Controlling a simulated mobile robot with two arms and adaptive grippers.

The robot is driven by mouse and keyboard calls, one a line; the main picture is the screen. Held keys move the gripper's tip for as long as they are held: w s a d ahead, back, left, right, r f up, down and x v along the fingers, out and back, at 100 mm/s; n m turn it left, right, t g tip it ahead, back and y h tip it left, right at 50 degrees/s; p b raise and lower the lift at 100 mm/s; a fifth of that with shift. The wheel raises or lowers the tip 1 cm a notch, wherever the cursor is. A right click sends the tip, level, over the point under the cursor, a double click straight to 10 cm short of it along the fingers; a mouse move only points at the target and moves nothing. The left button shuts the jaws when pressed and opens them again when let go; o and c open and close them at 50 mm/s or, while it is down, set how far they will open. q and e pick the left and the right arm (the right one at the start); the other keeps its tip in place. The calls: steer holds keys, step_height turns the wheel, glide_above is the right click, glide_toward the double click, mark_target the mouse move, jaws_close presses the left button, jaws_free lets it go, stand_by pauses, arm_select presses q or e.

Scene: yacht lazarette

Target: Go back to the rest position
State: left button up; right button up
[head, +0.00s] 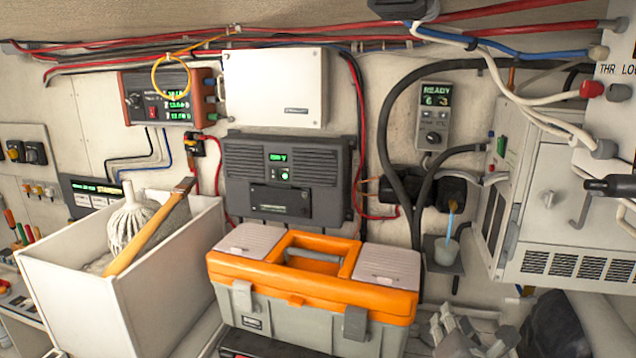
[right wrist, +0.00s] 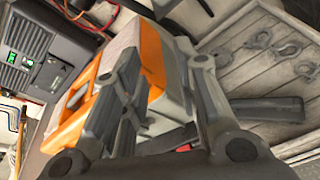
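My right gripper (head: 458,326) is low in the head view, right of the orange and grey toolbox (head: 300,312). In the right wrist view its two grey fingers (right wrist: 163,62) are spread apart, with nothing held between them. The toolbox (right wrist: 152,58) shows behind and between the fingers there. I cannot tell how far apart the gripper and toolbox are. My left gripper is not in either view.
A white open bin (head: 95,305) holding a mop head (head: 135,225) and a wooden handle stands left. A white vented cabinet (head: 555,200) is at right. A small cup (head: 446,251) sits under a blue stream. Cables and devices line the wall.

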steer(key=s+a+f+m+g+y, duration=0.2)
steer(key=s+f+m+g, duration=0.4)
steer(key=s+f+m, duration=0.8)
steer(key=s+a+f+m+g+y, duration=0.15)
steer(key=s+f+m+g, duration=0.35)
steer(key=s+f+m, duration=0.75)
steer(key=s+f+n+g+b, duration=0.2)
steer(key=f+b, duration=0.5)
steer(key=f, duration=2.1)
steer(key=s+d+f+b, duration=0.1)
steer(key=s+f+b, duration=0.2)
steer(key=s+f, duration=0.6)
steer(key=s+d+f+b, duration=0.1)
steer(key=s+f+b, duration=0.3)
steer(key=s+f, duration=0.6)
step_height(320, 180, down, 7)
steer(key=shift+d+r+g, duration=0.2)
steer(key=shift+d+g, duration=0.05)
steer(key=shift+g, duration=0.15)
